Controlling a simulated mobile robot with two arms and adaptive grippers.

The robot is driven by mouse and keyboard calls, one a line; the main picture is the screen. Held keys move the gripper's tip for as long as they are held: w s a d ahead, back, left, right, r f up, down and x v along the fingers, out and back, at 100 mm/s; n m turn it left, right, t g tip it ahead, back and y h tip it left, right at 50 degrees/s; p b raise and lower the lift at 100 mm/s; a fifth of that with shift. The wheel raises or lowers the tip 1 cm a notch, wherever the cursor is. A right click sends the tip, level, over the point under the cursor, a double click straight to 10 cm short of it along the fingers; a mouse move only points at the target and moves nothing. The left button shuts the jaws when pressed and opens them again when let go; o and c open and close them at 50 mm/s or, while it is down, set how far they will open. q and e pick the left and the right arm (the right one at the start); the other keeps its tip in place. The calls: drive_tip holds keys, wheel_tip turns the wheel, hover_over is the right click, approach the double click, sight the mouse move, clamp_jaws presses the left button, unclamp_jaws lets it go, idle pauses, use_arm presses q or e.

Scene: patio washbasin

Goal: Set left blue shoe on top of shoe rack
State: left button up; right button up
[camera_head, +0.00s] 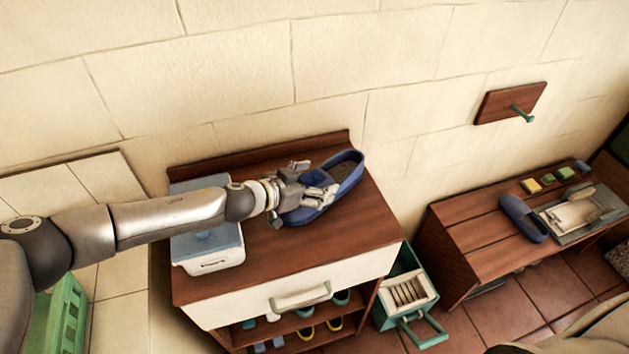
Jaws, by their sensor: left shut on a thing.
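A blue shoe (350,182) is on the brown wooden top of the shoe rack (350,240), toward its right side, with its opening toward the back right. My left gripper (320,196) reaches in from the left across the top and is shut on the shoe, over its front part. The gripper hides part of the shoe, and I cannot tell whether the whole sole rests on the wood. A second blue shoe (522,218) lies on the wooden bench at the right. My right gripper is not in view.
A lidded white and blue box (210,255) stands on the rack top's left. Shoes sit on shelves below the white drawer (295,285). A green crate (408,290) stands right of the rack. The bench (465,235) holds a tray and small blocks. A peg board (510,102) hangs above.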

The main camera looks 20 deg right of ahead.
use_arm(q)
drive_tip(key=shift+f, duration=0.4)
drive_tip(key=o, duration=1.3)
